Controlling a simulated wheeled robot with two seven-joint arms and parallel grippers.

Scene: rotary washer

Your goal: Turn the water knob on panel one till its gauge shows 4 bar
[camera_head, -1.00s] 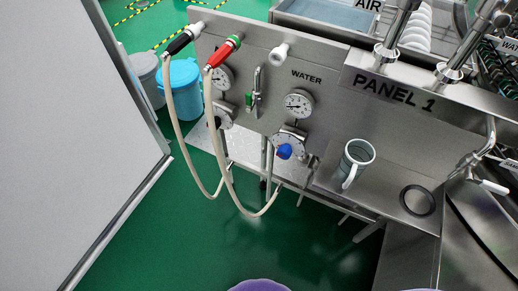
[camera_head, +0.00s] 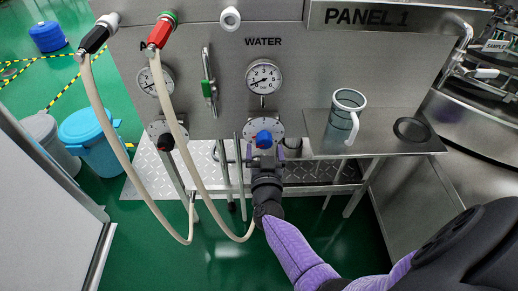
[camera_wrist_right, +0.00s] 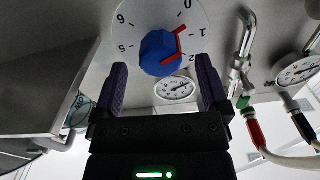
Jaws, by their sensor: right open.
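The blue water knob (camera_head: 264,137) sits on a round dial plate under the WATER label on panel one. In the right wrist view the knob (camera_wrist_right: 159,54) carries red marks on its side toward the 1 and 2. The water gauge (camera_head: 264,77) is above the knob; its needle seems to point to the left, at the low side, but the exact value is too small to read. My right gripper (camera_head: 266,160) is just below and in front of the knob. Its open fingers (camera_wrist_right: 162,62) stand either side of the knob, with no clear contact. My left gripper is out of view.
A grey mug (camera_head: 346,115) stands on the steel shelf (camera_head: 375,140) right of the knob. Two pale hoses (camera_head: 105,135) hang at the left from black and red connectors.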

